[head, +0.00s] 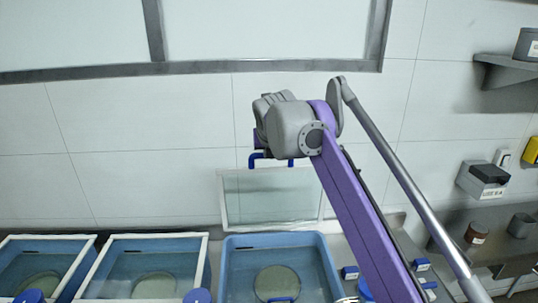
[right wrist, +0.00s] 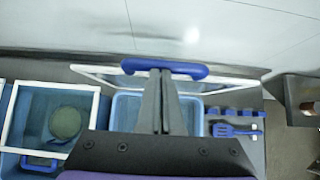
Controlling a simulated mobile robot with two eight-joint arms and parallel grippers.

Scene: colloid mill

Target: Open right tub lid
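The right tub (head: 325,256) is blue and open at the top, with a round shape inside; it also shows in the right wrist view (right wrist: 117,112). Its lid (head: 270,197), a glass pane in a white frame, stands raised behind the tub, near the wall. The lid's blue handle (head: 257,157) is at its upper edge and shows in the right wrist view (right wrist: 195,72). My right gripper (right wrist: 161,75) has its fingers close together at the middle of the handle and looks shut on it. In the head view my right arm partly hides the handle. My left gripper is not in view.
Two more tubs stand to the left under white-framed lids, a middle lid (head: 204,262) and a left lid (head: 75,270). A blue slotted tool (right wrist: 232,130) lies right of the tub. A shelf (head: 505,65) and wall boxes (head: 483,178) are at the right.

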